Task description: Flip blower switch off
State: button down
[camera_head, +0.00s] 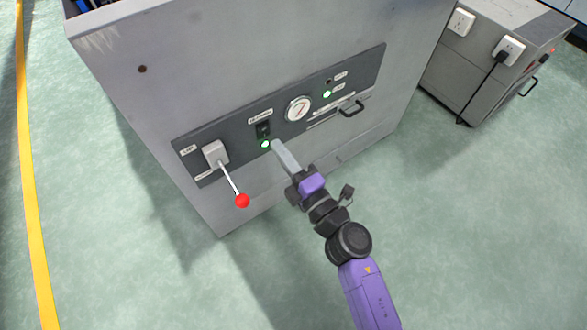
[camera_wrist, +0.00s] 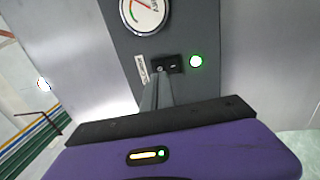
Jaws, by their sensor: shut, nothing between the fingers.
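The blower switch (camera_head: 263,130) is a small black rocker on the dark control panel (camera_head: 228,139) of a grey machine. A lit green lamp (camera_head: 265,144) sits beside it. In the wrist view the switch (camera_wrist: 168,65) lies just beyond my fingertips, with the glowing green lamp (camera_wrist: 196,62) to its right. My gripper (camera_head: 276,145) is shut and empty, its fingertips close to the switch and lamp. In the wrist view my gripper (camera_wrist: 160,80) points at the switch's lower left part. I cannot tell whether the tips touch it.
A lever with a red ball (camera_head: 242,201) juts from the panel left of the switch. A round gauge (camera_head: 299,108) and a black handle (camera_head: 351,109) are to the right. A grey box with sockets (camera_head: 492,60) stands at the right. The green floor around is clear.

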aim_at(264, 129)
jog(key=shift+b+x, duration=0.35)
jog(key=shift+x, duration=1.7)
